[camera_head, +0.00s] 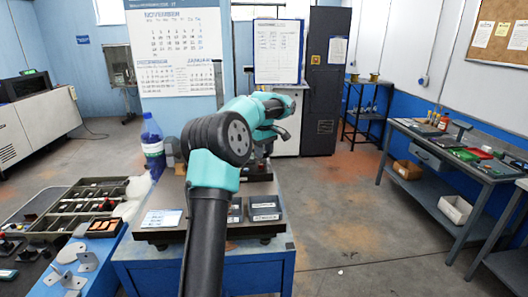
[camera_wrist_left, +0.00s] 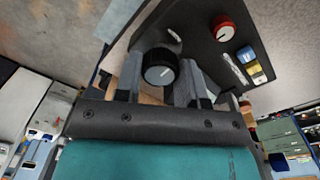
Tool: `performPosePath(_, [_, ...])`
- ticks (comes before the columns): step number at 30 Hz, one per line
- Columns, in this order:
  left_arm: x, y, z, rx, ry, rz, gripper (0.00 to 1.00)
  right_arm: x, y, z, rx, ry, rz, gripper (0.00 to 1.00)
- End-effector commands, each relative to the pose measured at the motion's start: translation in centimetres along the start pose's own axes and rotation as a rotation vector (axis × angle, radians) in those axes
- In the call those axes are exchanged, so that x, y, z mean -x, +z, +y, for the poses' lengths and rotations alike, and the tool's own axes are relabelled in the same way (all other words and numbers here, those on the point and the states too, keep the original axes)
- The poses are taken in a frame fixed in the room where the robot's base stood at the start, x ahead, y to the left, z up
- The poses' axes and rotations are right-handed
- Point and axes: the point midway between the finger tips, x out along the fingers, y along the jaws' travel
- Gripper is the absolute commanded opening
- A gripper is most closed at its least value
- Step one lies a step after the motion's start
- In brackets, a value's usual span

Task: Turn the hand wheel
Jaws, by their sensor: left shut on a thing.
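A black round knob with a grey face, apparently the hand wheel (camera_wrist_left: 160,68), sits on a dark panel in the left wrist view. My left gripper (camera_wrist_left: 160,76) has one finger on each side of it and is shut on it. In the head view my left arm reaches over the bench, and the gripper (camera_head: 283,120) is at its far end, partly hidden by the arm. I cannot make out the wheel there. My right gripper is not in view.
The dark panel (camera_wrist_left: 207,58) also carries a red knob (camera_wrist_left: 224,28) and blue and yellow parts (camera_wrist_left: 250,64). In the head view a blue bottle (camera_head: 153,147) and a parts tray (camera_head: 70,209) stand left of my arm. A workbench (camera_head: 445,150) stands at right, with open floor between.

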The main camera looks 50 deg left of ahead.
Motion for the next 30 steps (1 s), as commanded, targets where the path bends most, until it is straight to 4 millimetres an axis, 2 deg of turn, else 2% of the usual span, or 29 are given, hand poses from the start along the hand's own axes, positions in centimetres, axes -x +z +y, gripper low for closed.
performPosePath(30, [0.08, -0.07, 0.08, -0.962, 0.001, -0.013, 0.13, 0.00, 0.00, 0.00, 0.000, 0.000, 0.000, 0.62])
